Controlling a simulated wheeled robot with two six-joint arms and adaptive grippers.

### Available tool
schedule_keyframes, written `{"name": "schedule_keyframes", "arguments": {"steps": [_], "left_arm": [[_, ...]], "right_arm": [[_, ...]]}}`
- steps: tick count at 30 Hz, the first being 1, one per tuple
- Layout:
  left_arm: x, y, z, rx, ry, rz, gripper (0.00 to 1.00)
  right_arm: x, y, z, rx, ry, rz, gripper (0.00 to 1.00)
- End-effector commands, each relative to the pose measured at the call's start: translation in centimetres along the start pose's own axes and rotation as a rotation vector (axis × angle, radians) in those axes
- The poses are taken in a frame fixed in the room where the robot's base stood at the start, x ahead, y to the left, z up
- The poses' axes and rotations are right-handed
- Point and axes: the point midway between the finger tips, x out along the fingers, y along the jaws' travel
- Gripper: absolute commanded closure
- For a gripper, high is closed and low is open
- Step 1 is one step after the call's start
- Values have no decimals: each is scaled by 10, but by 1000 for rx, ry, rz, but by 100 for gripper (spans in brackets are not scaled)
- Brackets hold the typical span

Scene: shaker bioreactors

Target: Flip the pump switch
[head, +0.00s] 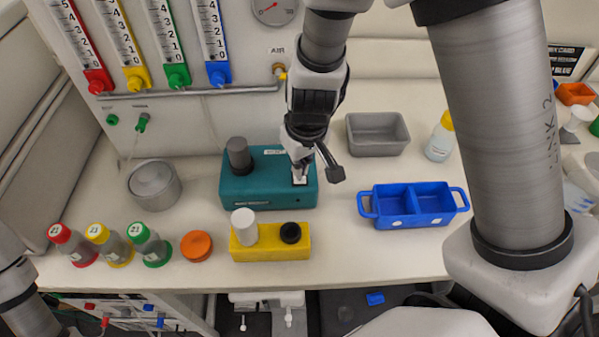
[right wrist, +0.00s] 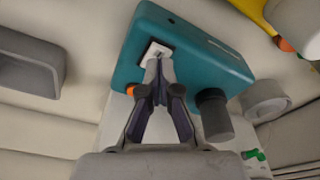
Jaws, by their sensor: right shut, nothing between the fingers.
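The pump is a teal box (head: 250,192) with a dark grey cylinder on its left end; it also shows in the right wrist view (right wrist: 190,50). My left gripper is out of view.
A yellow block (head: 270,250) with a white and a black cap stands in front of the pump. A metal pot (head: 154,185) is left, a grey tray (head: 377,133) back right, and a blue divided tray (head: 412,206) right. Flowmeter tubes line the back panel.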

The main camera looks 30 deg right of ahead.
Motion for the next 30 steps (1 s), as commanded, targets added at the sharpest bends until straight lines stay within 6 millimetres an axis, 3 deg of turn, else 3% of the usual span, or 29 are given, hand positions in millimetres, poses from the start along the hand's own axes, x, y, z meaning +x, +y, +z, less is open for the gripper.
{"name": "schedule_keyframes", "arguments": {"steps": [30], "left_arm": [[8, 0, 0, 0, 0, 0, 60]], "right_arm": [[8, 0, 1, 0, 0, 0, 100]]}}
